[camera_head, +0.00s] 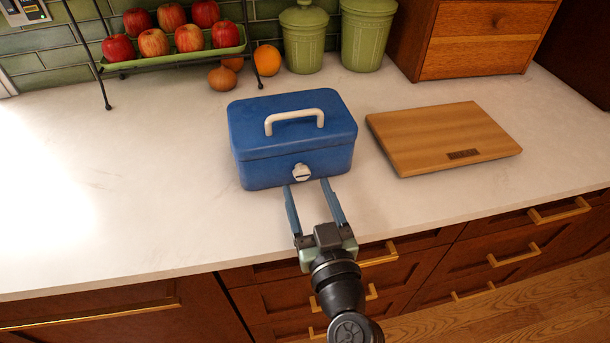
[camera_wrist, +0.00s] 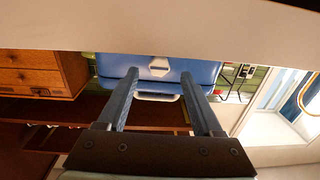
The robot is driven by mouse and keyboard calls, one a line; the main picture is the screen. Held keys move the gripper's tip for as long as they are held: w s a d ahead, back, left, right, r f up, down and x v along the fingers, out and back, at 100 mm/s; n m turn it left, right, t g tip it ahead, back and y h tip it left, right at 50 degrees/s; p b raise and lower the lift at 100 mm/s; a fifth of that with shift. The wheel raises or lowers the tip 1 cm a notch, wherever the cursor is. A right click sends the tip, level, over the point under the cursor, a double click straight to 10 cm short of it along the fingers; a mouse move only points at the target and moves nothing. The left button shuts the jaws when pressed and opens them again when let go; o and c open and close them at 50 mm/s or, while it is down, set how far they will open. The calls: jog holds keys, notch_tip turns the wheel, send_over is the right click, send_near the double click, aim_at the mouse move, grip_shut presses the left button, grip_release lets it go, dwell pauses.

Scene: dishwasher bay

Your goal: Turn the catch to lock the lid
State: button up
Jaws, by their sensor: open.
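A blue box (camera_head: 265,168) with a closed lid (camera_head: 250,113) stands on the white counter. A white handle (camera_head: 294,116) arches over the lid. The white catch (camera_head: 301,172) sits on the front face near the lid seam, with a dark slot across it. My gripper (camera_head: 307,182) is open and empty, its two blue fingers pointing at the front of the box just below and around the catch. In the wrist view, upside down, the catch (camera_wrist: 159,67) lies between the fingertips (camera_wrist: 160,75). I cannot tell whether the fingers touch the box.
A wooden cutting board (camera_head: 442,138) lies right of the box. A wooden drawer box (camera_head: 480,40) is at back right. The counter left is clear.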

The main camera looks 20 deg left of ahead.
aim_at(301, 171)
jog(key=shift+x, duration=1.45)
grip_shut()
